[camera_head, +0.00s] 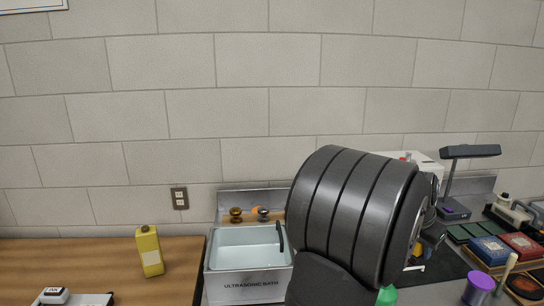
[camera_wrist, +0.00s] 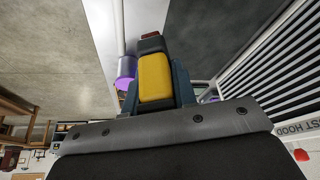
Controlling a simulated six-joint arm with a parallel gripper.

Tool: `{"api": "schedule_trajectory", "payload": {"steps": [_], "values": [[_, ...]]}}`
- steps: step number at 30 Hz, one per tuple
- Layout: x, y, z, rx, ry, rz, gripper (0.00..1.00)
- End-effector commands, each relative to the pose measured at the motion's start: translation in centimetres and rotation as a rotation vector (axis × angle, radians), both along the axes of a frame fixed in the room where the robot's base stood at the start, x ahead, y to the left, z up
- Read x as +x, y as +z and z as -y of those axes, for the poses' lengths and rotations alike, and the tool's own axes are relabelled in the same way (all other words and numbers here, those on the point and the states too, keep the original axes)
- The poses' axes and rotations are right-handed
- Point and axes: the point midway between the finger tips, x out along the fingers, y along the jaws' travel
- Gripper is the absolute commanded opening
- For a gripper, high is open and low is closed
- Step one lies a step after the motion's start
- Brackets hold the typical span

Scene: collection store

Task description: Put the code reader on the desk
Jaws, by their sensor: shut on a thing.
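My gripper (camera_wrist: 155,95) is shut on the code reader (camera_wrist: 155,78), a yellow-and-dark piece with a red end, in the wrist view. The fingers lie along its two sides. In the head view my dark arm covers the middle right, and I cannot make out the gripper or the code reader there. The desk (camera_head: 90,262) is a brown wooden top at the lower left of the head view, left of the ultrasonic bath.
A yellow bottle (camera_head: 150,252) stands on the desk, with a small white device (camera_head: 54,295) near the front. The ultrasonic bath (camera_head: 250,284) adjoins the desk. A lamp (camera_head: 470,152), purple container (camera_head: 480,284) and colored boxes (camera_head: 488,250) stand at right. Bare desk surrounds the bottle.

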Motion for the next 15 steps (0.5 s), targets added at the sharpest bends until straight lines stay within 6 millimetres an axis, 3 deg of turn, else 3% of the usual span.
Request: {"api": "schedule_trajectory", "payload": {"steps": [9, 15], "values": [[0.4, 2.2, -5.6, -0.001, 0.312, 0.002, 0.00], [0.4, 2.8, -7.4, -0.001, 0.417, -0.001, 0.00]]}}
